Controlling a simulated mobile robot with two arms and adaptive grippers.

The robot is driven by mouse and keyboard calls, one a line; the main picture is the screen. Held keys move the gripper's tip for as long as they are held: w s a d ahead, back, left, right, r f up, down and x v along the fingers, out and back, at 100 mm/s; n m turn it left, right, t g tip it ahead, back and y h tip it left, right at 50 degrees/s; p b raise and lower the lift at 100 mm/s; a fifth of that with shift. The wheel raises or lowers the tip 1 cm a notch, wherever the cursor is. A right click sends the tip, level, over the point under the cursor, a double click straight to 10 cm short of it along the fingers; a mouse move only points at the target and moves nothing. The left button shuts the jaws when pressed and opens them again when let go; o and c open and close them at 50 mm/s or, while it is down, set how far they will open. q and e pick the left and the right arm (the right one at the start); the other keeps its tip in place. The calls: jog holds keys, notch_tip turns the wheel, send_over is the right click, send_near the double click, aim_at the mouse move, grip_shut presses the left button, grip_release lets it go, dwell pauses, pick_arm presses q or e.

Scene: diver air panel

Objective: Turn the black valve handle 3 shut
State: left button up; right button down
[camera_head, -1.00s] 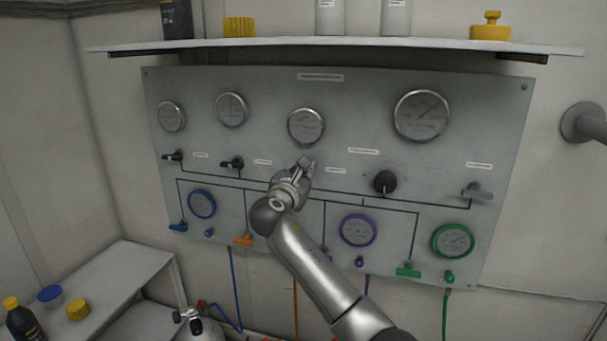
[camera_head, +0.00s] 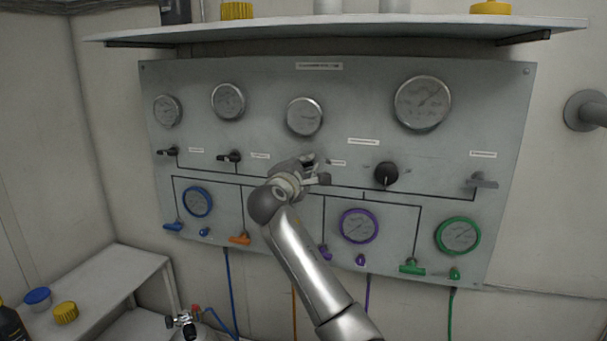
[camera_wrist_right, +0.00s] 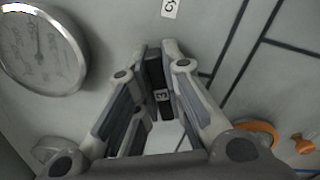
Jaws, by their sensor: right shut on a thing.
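The black valve handle 3 (camera_wrist_right: 158,75) shows in the right wrist view between the two fingers of my right gripper (camera_wrist_right: 160,98), with a small "3" tag on it. The gripper is shut on it. In the head view my right gripper (camera_head: 312,170) is at the panel below the third upper gauge and hides most or all of the handle. Two other black handles (camera_head: 168,152) (camera_head: 230,157) sit to its left. My left gripper is not in view.
The grey panel (camera_head: 270,80) also carries a black round knob (camera_head: 386,174), a grey lever (camera_head: 484,181), gauges and coloured handles. A shelf (camera_head: 300,38) juts out above it. A side table (camera_head: 105,272) stands at lower left.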

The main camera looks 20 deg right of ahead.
jog(key=shift+f+m+b, duration=0.15)
jog(key=shift+m+b, duration=0.55)
jog(key=shift+m, duration=0.45)
jog(key=shift+f+m+b, duration=0.1)
jog(key=shift+m+b, duration=0.55)
jog(key=shift+m, duration=0.5)
jog(key=c, duration=1.5)
grip_release()
jog(key=shift+r, duration=0.1)
jog(key=v, duration=1.2)
